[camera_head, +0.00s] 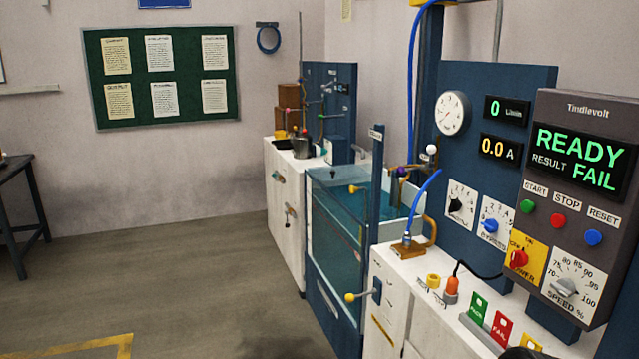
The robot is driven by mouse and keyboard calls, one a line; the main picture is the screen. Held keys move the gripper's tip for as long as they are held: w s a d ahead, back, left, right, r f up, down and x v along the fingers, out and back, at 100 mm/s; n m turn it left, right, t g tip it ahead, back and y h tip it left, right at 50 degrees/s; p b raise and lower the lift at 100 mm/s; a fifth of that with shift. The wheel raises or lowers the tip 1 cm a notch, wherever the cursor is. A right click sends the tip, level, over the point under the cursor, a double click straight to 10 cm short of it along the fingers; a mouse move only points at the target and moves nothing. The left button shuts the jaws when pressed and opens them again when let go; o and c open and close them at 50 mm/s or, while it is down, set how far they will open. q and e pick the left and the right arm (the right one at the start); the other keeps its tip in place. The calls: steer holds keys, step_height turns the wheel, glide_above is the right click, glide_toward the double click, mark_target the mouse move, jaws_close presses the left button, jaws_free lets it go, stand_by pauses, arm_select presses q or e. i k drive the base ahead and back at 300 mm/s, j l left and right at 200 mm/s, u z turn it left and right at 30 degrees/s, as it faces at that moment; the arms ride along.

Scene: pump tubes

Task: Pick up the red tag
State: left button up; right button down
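The red tag (501,328) stands upright in a low grey rack on the white counter at the lower right, with lettering on its face that looks like "FAIL". A green tag (477,306) stands to its left and a yellow tag (530,343) to its right, partly cut off from view. A dark rounded shape shows at the bottom edge just below the red and yellow tags; I cannot tell what it is. No gripper fingers of mine can be made out.
A control box (577,200) reading "READY" and "RESULT FAIL" rises right of the tags. An orange plug-like piece (452,287) and a yellow ring (433,281) sit left of the tags. A water tank (335,240) stands further left.

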mark_target(501, 334)
steer(key=z, duration=1.35)
